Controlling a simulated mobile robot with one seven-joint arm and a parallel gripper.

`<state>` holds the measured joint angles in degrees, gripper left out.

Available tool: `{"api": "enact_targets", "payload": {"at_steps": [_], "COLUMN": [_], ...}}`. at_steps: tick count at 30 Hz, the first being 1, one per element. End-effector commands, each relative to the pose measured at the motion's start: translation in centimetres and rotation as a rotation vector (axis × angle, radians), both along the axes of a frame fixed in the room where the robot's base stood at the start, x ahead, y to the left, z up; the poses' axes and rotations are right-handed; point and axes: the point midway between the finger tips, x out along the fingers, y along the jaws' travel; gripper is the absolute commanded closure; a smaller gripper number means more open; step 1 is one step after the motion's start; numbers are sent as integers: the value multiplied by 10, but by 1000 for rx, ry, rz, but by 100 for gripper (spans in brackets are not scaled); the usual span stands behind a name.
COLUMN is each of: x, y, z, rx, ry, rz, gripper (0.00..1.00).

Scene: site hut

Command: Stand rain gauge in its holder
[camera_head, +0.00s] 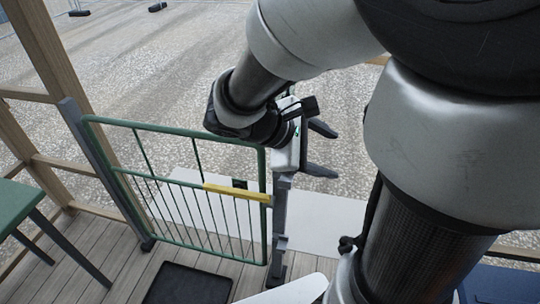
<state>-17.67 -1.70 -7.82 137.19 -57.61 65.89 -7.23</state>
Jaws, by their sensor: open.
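My gripper (328,150) is near the middle of the head view, with its two dark fingers spread apart and nothing between them. It is just above and to the right of the top right corner of a green metal gate, in front of pale gravel. I see no rain gauge and no holder in this view. My arm covers much of the right side and may hide things there.
The green gate (194,181) with a yellow bar (236,192) stands between posts and looks closed. A dark mat (188,286) lies on the plank floor (96,238). A green-topped table (16,207) is at the left. Wooden posts (48,42) frame the left side. Gravel ground (150,70) is beyond.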

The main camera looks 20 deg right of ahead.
Motion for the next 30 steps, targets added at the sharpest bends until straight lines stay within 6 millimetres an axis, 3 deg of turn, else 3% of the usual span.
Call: {"api": "enact_targets", "payload": {"at_steps": [1, 5, 9, 13, 18, 30], "x": [-19, -49, -59, -60, -59, -59], "y": [9, 53, 101, 129, 142, 143], "z": [3, 10, 32, 53, 64, 63], "rx": [135, 483, 790, 971, 1056, 1057], "ry": [-100, -343, -572, -704, -760, -756], "rz": [-102, -337, -513, -600, -639, -638], "gripper": [40, 40, 40, 40, 40, 40]}}
